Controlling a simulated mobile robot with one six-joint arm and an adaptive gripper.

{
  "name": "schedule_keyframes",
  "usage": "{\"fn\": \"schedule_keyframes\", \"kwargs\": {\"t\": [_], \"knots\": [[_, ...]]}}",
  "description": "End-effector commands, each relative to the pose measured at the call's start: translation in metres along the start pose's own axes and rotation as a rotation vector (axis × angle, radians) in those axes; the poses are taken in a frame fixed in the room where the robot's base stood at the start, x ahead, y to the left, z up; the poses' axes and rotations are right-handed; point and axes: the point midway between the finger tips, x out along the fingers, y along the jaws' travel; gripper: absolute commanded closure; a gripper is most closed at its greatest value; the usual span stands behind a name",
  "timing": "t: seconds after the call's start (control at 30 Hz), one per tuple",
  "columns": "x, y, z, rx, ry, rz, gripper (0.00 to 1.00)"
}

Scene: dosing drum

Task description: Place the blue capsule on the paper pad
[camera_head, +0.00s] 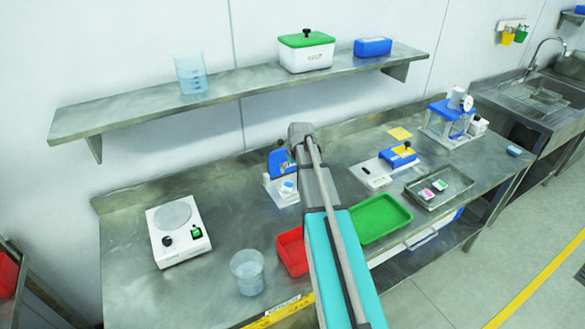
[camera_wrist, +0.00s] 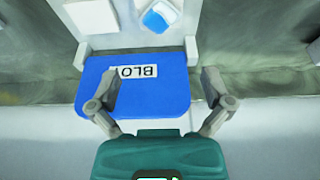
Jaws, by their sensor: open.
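A small blue and white piece, which looks like the blue capsule (camera_head: 288,187), lies on the white base of a blue-topped device (camera_head: 281,163). In the head view my arm hides the gripper. A flat yellow square, which looks like the paper pad (camera_head: 400,133), lies bare at the back of the bench, right of my arm.
A white-and-blue device (camera_head: 398,157) stands in front of the yellow pad. A metal tray (camera_head: 462,184) holds pink and green pieces. A green tray (camera_head: 380,219), red bin (camera_head: 291,250), beaker (camera_head: 247,273) and hotplate (camera_head: 178,232) stand on the bench. A shelf (camera_head: 240,86) runs above.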

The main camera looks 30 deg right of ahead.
Motion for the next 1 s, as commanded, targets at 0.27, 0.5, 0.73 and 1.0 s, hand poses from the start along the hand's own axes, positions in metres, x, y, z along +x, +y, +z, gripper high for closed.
{"fn": "schedule_keyframes", "kwargs": {"t": [0.27, 0.5, 0.73, 1.0], "knots": [[-0.001, -0.005, 0.003, 0.0, -0.004, -0.002, 0.0], [-0.007, -0.053, 0.032, 0.0, -0.049, -0.014, 0.0], [-0.024, -0.138, 0.097, 0.008, -0.145, -0.026, 0.0], [-0.046, -0.214, 0.177, 0.02, -0.256, -0.01, 0.0]]}}
